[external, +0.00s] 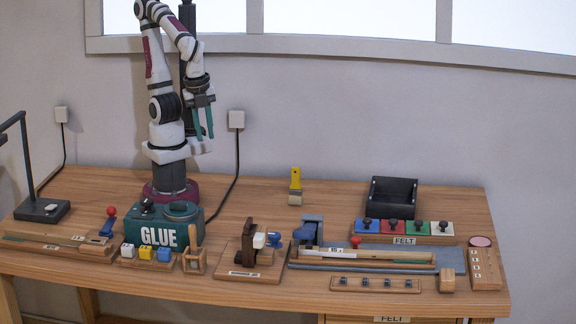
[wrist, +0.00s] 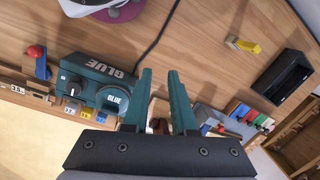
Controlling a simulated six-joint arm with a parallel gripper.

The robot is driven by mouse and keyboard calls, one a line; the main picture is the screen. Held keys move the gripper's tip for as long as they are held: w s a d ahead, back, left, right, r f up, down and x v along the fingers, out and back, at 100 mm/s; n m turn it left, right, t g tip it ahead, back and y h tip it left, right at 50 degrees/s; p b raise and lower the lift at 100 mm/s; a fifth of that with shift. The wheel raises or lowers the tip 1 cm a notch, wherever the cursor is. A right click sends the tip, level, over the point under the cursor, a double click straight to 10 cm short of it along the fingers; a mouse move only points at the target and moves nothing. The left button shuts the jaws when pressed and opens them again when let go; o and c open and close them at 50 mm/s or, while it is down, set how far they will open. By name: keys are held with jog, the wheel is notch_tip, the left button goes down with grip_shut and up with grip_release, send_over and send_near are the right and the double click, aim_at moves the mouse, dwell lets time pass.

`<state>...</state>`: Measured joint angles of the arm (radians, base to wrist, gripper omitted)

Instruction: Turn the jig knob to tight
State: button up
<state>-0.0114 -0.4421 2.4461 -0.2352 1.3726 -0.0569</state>
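What looks like the jig (external: 250,262) is a wooden base with a dark brown upright block, a white piece and a blue knob (external: 274,240) on its right side. It stands at the front middle of the bench in the external view. I cannot read the knob's setting or any tight mark. My gripper (external: 204,137) hangs high above the bench, behind and left of the jig, pointing down, its teal fingers apart and empty. In the wrist view my gripper (wrist: 162,72) also shows a gap, and the jig is mostly hidden behind the fingers.
A teal GLUE box (external: 163,228) stands left of the jig, with coloured blocks (external: 146,252) before it. A blue clamp (external: 308,231) and a long felt-lined board (external: 385,258) are on the right. A yellow brush (external: 295,187) and black bin (external: 391,195) lie behind; bench between is clear.

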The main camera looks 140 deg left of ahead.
aim_at(274, 234)
jog(key=o, duration=0.4)
jog(key=w+n, duration=0.1)
jog(key=w, duration=0.3)
jog(key=w+n, duration=0.2)
jog(key=w, duration=0.3)
jog(key=w+a+n, duration=0.1)
jog(key=w, duration=0.3)
jog(key=shift+w+r+h, duration=0.35)
jog(key=shift+w+h, duration=0.05)
jog(key=shift+o, duration=1.3)
jog(key=w+a+f+n, duration=0.1)
jog(key=w+f+n, duration=0.1)
jog(key=w, duration=0.3)
jog(key=w+a+f+n, duration=0.1)
jog(key=w+f+n, duration=0.1)
jog(key=w, duration=0.4)
jog(key=shift+w+a+f+n+h, duration=0.2)
jog(key=shift+w+a+n+h, duration=0.1)
jog(key=shift+h, duration=0.1)
jog(key=f, duration=1.5)
jog(key=shift+w+a, duration=0.1)
jog(key=shift+w, duration=0.2)
jog(key=shift+f, duration=0.55)
jog(key=shift+c, duration=0.2)
grip_shut()
